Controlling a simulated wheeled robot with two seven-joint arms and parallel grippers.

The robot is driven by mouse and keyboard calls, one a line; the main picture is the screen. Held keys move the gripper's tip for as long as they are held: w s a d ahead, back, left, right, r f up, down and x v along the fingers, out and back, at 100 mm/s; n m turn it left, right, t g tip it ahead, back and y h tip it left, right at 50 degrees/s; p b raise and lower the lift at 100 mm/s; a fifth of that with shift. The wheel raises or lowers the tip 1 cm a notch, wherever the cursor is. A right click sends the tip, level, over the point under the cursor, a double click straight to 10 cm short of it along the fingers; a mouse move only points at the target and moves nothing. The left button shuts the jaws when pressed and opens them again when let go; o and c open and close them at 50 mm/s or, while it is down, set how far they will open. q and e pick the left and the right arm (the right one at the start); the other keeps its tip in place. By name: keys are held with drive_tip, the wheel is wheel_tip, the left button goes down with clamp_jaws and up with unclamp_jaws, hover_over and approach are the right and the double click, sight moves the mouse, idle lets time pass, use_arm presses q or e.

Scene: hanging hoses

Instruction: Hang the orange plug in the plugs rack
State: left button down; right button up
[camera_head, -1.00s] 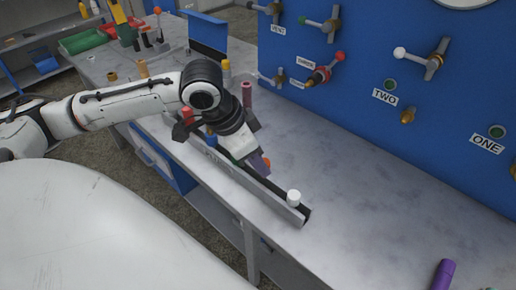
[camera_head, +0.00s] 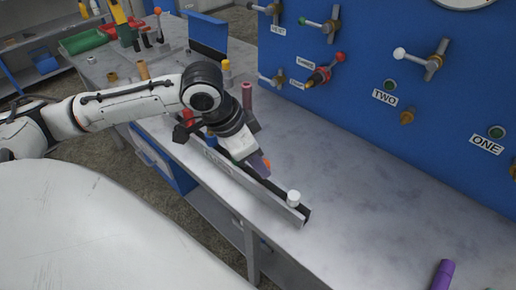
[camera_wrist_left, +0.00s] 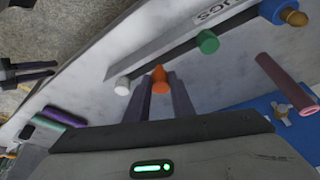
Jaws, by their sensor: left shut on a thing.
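My left gripper (camera_head: 262,166) reaches down over the grey plugs rack (camera_head: 290,213) on the workbench. Its jaws (camera_wrist_left: 160,96) are shut on the orange plug (camera_wrist_left: 160,78), which shows between the fingertips in the wrist view. In the head view only a bit of the orange plug (camera_head: 267,163) shows beside the fingers. The plug is at the rack's slot line, between the white plug (camera_wrist_left: 122,86) and the green plug (camera_wrist_left: 207,42). I cannot tell whether it is seated. The white plug (camera_head: 293,198) stands at the rack's near end.
A blue plug (camera_wrist_left: 272,10) is farther along the rack. A dark pink cylinder (camera_head: 247,96) stands behind my gripper. The blue panel (camera_head: 440,110) with valves rises behind.

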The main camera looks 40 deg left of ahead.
use_arm(q)
drive_tip(key=shift+f+b, duration=0.3)
drive_tip(key=shift+f, duration=1.5)
drive_tip(key=c, duration=1.5)
unclamp_jaws()
drive_tip(key=shift+o, duration=0.2)
drive_tip(key=v, duration=1)
drive_tip(key=shift+r+p, duration=0.2)
drive_tip(key=shift+p, duration=0.1)
drive_tip(key=shift+s, duration=0.1)
